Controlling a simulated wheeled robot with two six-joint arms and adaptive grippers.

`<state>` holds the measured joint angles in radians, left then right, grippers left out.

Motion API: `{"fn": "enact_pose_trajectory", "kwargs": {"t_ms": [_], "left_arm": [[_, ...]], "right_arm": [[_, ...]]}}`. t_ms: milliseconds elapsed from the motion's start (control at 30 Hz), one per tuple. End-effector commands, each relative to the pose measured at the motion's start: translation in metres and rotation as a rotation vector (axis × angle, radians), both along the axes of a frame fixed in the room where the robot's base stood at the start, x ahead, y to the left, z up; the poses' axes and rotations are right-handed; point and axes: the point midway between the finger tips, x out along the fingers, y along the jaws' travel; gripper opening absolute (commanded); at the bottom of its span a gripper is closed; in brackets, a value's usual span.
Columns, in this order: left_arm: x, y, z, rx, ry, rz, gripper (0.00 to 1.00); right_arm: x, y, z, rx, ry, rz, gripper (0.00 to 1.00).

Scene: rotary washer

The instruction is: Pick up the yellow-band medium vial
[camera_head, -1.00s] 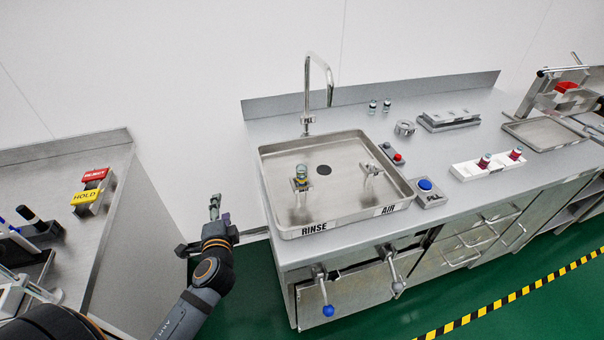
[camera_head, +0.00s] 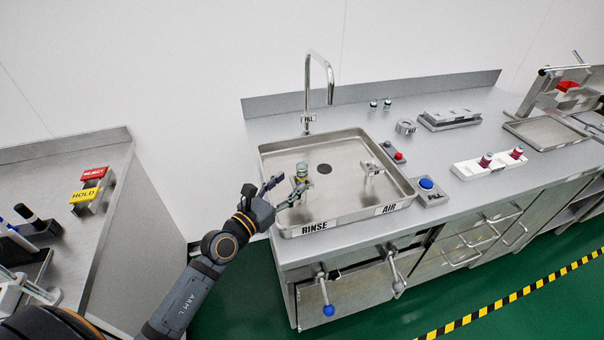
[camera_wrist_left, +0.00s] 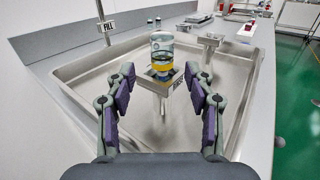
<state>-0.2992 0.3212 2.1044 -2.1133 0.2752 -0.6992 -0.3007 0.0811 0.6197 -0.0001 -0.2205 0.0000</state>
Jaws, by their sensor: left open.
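The yellow-band medium vial (camera_head: 302,171) stands in the rinse holder (camera_head: 300,184) in the left part of the sink. It is clear glass with a yellow band, and in the left wrist view it (camera_wrist_left: 162,48) sits straight ahead, beyond the fingertips, with its lower end in the holder (camera_wrist_left: 160,84). My left gripper (camera_head: 284,190) is open and reaches over the sink's left rim towards the vial. In the left wrist view my left gripper's fingers (camera_wrist_left: 160,85) are spread to both sides, with the vial between their lines and apart from them. My right gripper is not in view.
The steel sink (camera_head: 345,213) has raised walls, a tall faucet (camera_head: 308,90) behind and a second holder (camera_head: 371,168) at the AIR side. Two small vials (camera_head: 380,105) stand at the back. A white rack (camera_head: 489,164) with red-banded vials and a blue button (camera_head: 427,184) are at right.

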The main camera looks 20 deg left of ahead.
Motion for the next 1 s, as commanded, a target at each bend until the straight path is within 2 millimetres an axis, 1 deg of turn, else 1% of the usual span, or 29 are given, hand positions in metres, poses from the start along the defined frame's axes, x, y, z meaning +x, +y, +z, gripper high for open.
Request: {"fn": "enact_pose_trajectory", "kwargs": {"t_ms": [67,267,433,533,633,800,833,867,1000], "left_arm": [[0.008,-0.003,0.001,-0.004,-0.002,0.0,0.54],[0.015,-0.006,0.003,-0.004,-0.002,0.0,0.54],[0.041,-0.019,0.01,-0.009,-0.003,0.0,0.54],[0.054,-0.023,0.007,-0.007,-0.001,0.0,0.54],[0.059,-0.025,0.007,-0.003,-0.001,-0.001,0.54],[0.059,-0.025,0.007,-0.002,0.0,-0.001,0.54],[0.059,-0.025,0.007,-0.002,0.0,-0.001,0.53],[0.059,-0.025,0.007,-0.003,0.0,-0.001,0.49],[0.059,-0.025,0.007,-0.003,0.0,-0.001,0.29]], "right_arm": [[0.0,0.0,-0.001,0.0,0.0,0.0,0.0],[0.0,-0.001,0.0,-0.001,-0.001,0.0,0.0],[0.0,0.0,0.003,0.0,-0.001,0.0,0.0],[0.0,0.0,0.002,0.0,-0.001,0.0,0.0],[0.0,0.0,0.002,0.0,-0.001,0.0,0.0],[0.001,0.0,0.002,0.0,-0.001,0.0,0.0],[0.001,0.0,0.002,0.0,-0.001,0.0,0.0],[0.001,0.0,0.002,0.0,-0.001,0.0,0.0],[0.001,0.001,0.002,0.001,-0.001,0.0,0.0]]}}
